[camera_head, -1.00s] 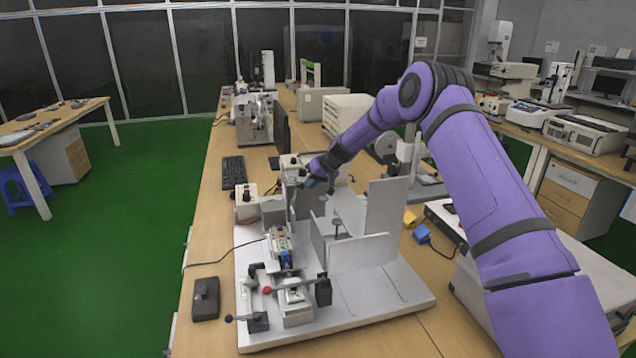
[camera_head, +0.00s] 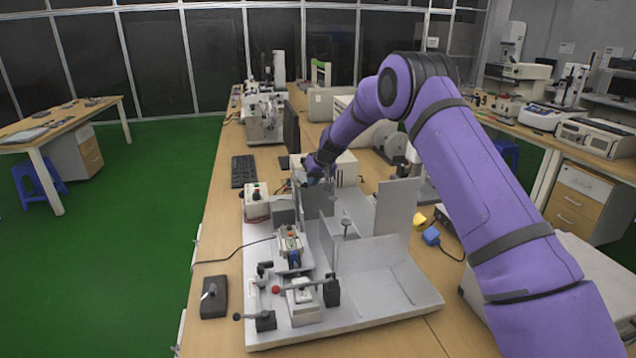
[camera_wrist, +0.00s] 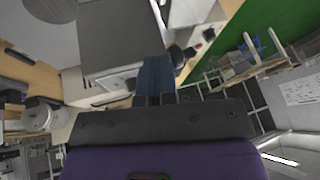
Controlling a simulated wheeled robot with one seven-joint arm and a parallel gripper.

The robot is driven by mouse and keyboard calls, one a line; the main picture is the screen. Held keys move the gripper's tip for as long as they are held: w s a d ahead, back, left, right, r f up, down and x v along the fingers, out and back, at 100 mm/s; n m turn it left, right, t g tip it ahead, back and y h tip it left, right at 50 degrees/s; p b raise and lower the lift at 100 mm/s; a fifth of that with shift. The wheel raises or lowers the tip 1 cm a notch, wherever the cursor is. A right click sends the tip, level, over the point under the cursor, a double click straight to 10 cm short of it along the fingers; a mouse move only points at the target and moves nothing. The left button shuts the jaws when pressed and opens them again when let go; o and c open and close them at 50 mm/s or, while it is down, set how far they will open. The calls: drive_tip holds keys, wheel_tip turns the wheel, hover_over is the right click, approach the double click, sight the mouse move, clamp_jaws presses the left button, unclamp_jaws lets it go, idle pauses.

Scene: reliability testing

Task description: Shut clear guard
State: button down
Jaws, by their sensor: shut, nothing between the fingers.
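A test fixture with a light grey base plate (camera_head: 385,312) stands on the long bench. Several upright grey panels rise from it, including a tall right one (camera_head: 397,206) and a back left one (camera_head: 318,201). I cannot pick out a see-through guard for certain among them. My gripper (camera_head: 314,178) is beside the top of the back left panel, at the fixture's far side. Its tips are small and partly hidden in the head view, so contact cannot be told. In the wrist view my gripper (camera_wrist: 156,72) shows blue fingers together, with nothing between them, near a grey box-like surface (camera_wrist: 120,38).
Toggle clamps (camera_head: 285,290) and a small device (camera_head: 291,244) sit at the fixture's front left. A control box (camera_head: 257,207) stands at its left and a black pedal-like box (camera_head: 214,297) on the bench. A blue connector (camera_head: 431,236) lies right. Green floor (camera_head: 130,270) is open.

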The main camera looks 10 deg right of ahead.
sight(286, 183)
drive_tip(key=a+n+h, duration=0.1)
drive_tip(key=a+h, duration=0.7)
drive_tip(key=a, duration=0.1)
drive_tip(key=shift+f+n, duration=0.2)
drive_tip(key=shift+n, duration=0.2)
drive_tip(key=a+f+n+h, duration=0.1)
drive_tip(key=a+f+h, duration=0.5)
drive_tip(key=h, duration=0.1)
drive_tip(key=shift+f+n+t, duration=0.15)
drive_tip(key=shift+n+t, duration=0.15)
drive_tip(key=shift+t, duration=0.1)
